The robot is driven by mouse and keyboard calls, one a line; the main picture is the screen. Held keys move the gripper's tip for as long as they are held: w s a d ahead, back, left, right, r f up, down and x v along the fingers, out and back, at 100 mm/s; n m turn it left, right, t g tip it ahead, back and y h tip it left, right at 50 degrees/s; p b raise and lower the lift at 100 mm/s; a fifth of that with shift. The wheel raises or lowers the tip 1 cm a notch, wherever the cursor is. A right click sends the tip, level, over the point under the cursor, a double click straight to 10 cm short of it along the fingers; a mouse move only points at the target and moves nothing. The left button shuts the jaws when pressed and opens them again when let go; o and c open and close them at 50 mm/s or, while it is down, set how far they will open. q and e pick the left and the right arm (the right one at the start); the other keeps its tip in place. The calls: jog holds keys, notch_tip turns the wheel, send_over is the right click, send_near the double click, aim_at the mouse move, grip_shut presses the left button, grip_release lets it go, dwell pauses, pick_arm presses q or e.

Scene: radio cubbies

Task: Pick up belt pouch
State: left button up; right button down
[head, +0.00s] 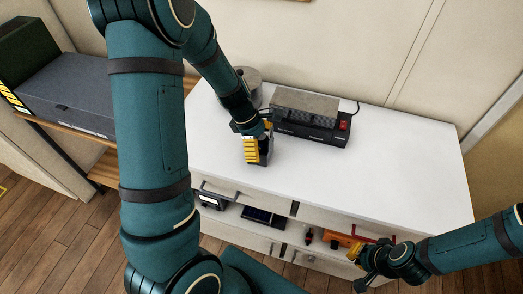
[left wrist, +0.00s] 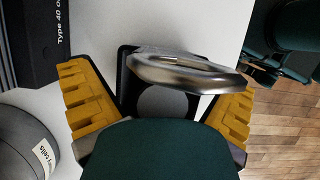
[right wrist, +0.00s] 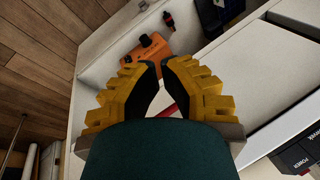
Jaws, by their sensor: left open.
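A dark upright item, which seems to be the belt pouch (head: 267,154), stands on the white cabinet top beneath my left gripper (head: 257,150). In the left wrist view it is a black body (left wrist: 127,78) with a thick silver metal ring (left wrist: 185,74) above it. My right gripper (right wrist: 161,70) is in front of the cabinet's cubbies. Its fingertips are close together with a narrow gap, and nothing shows held.
A black device (head: 312,118) with a grey top and red switch stands behind the left gripper. A grey round container (head: 243,80) is at the back left. Cubbies below hold an orange item (head: 342,239) and other small things. The cabinet top's right side (head: 410,160) is clear.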

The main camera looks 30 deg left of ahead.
pick_arm(q)
jog(key=c, duration=1)
jog(key=shift+c, duration=0.2)
jog(key=shift+r, duration=0.1)
notch_tip(320, 180, up, 10)
jog(key=p, duration=0.4)
